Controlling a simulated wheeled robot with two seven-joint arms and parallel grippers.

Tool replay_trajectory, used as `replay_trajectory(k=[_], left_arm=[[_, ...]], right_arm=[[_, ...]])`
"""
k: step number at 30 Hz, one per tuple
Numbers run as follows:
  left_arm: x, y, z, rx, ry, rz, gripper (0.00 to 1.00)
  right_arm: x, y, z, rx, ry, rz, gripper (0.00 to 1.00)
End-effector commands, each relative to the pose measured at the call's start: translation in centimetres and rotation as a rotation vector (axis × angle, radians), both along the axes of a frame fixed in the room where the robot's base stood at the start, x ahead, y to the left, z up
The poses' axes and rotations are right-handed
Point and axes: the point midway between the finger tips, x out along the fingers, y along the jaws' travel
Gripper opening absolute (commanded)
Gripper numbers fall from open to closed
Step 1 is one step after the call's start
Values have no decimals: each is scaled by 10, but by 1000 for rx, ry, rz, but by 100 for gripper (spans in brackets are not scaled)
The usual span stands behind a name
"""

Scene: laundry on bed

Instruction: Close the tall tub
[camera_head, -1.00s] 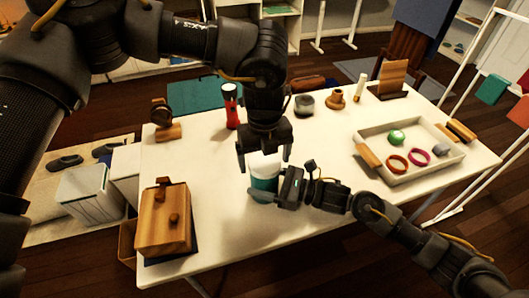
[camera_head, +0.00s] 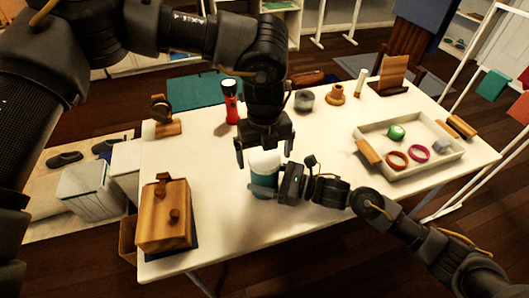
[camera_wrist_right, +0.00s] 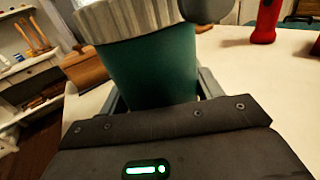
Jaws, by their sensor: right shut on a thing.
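The tall tub (camera_head: 264,184) is teal with a white lid (camera_head: 264,161) on its top, and it stands near the front middle of the white table. The right wrist view shows the teal wall (camera_wrist_right: 150,68) close up under the ribbed white lid (camera_wrist_right: 135,18). My right gripper (camera_head: 270,189) is shut around the tub's body from the right. My left gripper (camera_head: 265,155) points down over the lid with its fingers apart. I cannot tell if its fingertips touch the lid. A grey part beside the lid in the right wrist view is only partly visible.
A wooden box (camera_head: 164,215) stands at the front left. A red flashlight (camera_head: 231,105) and a grey round container (camera_head: 304,101) stand behind the tub. A white tray (camera_head: 428,174) with rings and a green ball lies at right.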

Motion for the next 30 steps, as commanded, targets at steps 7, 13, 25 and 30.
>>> replay_trajectory(k=[7,13,25,30], left_arm=[[0,0,1,0,0,0,96],[1,0,24,-2,-3,0,96],[1,0,100,-1,-3,1,96],[0,0,116,0,-1,0,96]], right_arm=[[0,0,0,0,0,0,1],[0,0,0,0,0,0,1],[0,0,0,0,0,0,1],[0,0,0,0,0,0,1]])
